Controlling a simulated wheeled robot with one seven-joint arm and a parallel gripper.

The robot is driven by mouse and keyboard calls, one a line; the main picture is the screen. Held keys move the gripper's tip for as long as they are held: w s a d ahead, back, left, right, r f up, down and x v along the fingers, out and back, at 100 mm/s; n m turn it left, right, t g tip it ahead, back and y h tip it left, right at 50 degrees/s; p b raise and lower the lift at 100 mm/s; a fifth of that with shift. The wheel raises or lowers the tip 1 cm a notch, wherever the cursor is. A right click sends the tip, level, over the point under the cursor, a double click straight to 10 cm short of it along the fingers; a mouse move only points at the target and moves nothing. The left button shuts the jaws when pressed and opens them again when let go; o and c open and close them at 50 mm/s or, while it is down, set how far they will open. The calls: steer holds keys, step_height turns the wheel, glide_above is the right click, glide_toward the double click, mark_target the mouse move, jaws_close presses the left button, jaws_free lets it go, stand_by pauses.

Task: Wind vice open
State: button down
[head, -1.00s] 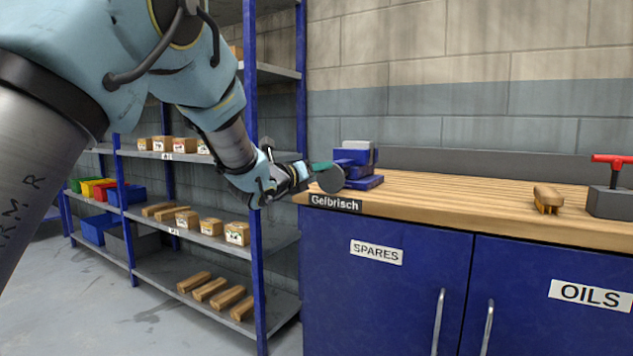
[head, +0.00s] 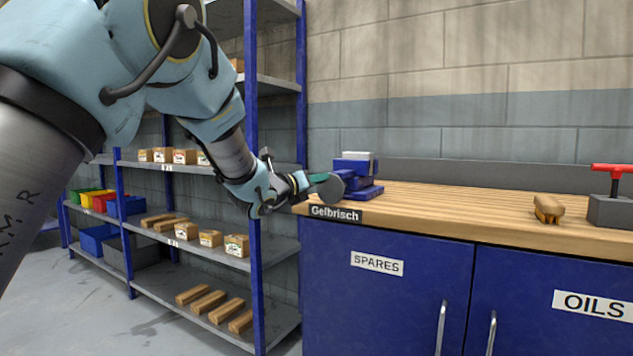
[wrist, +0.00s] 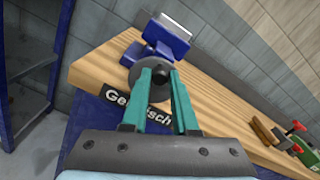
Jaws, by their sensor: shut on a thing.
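The blue vice (head: 364,190) with a grey block (head: 358,155) at its top stands on the left end of the wooden bench. A round grey handwheel (head: 328,186) faces out over the bench's left edge. In the wrist view the vice (wrist: 160,42) is at the top and the wheel (wrist: 146,62) is just beyond the fingers. My gripper (wrist: 160,78) has teal fingers that meet around a dark knob at the wheel's face. The head view shows my gripper (head: 318,178) reaching in from the left. The gap between the vice jaws is not clear.
The wooden bench top (head: 450,205) is clear between the vice and a brush (head: 548,208). A grey block with a red handle (head: 612,170) stands farther right. Blue shelving (head: 256,180) with boxes stands close behind and left of my arm.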

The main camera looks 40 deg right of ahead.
stand_by(0.3)
steer(key=n, duration=0.3)
steer(key=shift+w+a+f, duration=0.1)
steer(key=shift+w+f, duration=0.1)
steer(key=shift+w, duration=0.2)
steer(key=shift+n, duration=0.3)
steer(key=shift+w+a+f+n, duration=0.1)
steer(key=shift+w+f+n, duration=0.1)
steer(key=shift+n, duration=0.6)
steer(key=shift+w+f+n, duration=0.1)
steer(key=shift+w+n, duration=0.05)
steer(key=shift+n, duration=0.65)
steer(key=shift+w+f+n, duration=0.15)
steer(key=shift+f+n, duration=0.05)
steer(key=shift+n, duration=0.65)
steer(key=shift+w+f+n, duration=0.1)
steer(key=shift+f+n, duration=0.1)
steer(key=shift+n, duration=0.65)
steer(key=shift+a, duration=0.1)
